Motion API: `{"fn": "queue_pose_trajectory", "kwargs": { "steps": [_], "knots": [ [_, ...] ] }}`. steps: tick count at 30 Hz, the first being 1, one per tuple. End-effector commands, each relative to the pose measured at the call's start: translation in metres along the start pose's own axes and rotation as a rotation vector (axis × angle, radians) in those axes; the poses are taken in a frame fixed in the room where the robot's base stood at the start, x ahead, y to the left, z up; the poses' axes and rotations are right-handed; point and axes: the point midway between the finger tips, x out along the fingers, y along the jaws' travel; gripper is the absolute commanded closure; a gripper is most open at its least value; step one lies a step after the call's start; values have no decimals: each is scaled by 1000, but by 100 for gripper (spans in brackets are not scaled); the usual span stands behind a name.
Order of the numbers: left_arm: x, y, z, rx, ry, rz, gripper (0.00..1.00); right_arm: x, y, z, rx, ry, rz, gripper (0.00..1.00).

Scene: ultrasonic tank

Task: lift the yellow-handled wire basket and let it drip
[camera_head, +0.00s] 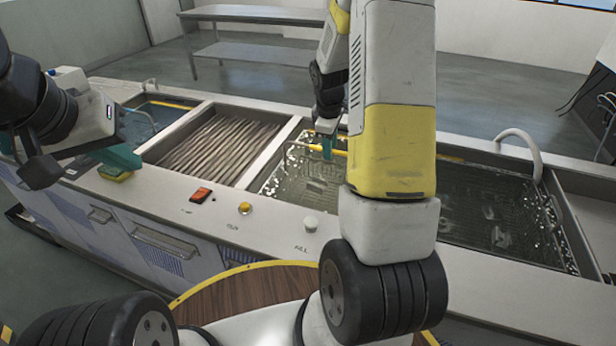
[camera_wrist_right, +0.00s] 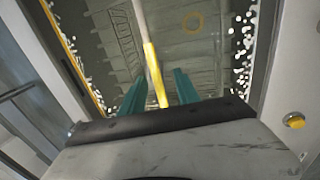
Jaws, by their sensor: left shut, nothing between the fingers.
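The wire basket (camera_head: 300,186) sits low in the liquid of the middle tank, with its mesh partly lost in reflections. Its yellow handle (camera_head: 338,153) shows beside my right gripper (camera_head: 325,145), whose arm hides part of the tank. In the right wrist view, the yellow handle (camera_wrist_right: 154,74) lies between the two teal fingers of my right gripper (camera_wrist_right: 158,92). The fingers stand apart, with gaps beside the handle. Basket wires (camera_wrist_right: 124,36) show beyond. My left gripper (camera_head: 122,156) is shut and empty over the front left counter, away from the basket.
A red switch (camera_head: 201,195), a yellow button (camera_head: 245,208) and a white knob (camera_head: 310,223) line the front ledge. A ribbed drain section (camera_head: 222,145) lies left of the basket's tank. A bent pipe (camera_head: 524,146) rises at right.

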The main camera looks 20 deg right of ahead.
Motion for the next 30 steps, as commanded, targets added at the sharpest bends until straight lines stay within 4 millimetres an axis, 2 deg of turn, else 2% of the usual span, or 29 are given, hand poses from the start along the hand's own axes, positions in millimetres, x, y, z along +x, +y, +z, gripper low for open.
{"fn": "queue_pose_trajectory", "kwargs": {
  "steps": [10, 14, 20, 26, 30],
  "knots": [
    [0, 0, 0, 0, 0, 0, 100, 48, 4, 0, 1, -1, -2, 62],
    [0, 0, 0, 0, 0, 0, 100, 55, 4, 0, 1, 0, -1, 62],
    [0, 0, 0, 0, 0, 0, 100, 55, 4, 0, 2, 0, 0, 62],
    [0, 0, 0, 0, 0, 0, 100, 55, 4, -1, 2, 1, 0, 99],
    [0, 0, 0, 0, 0, 0, 100, 55, 4, -1, 2, 1, 0, 100]
  ]
}}
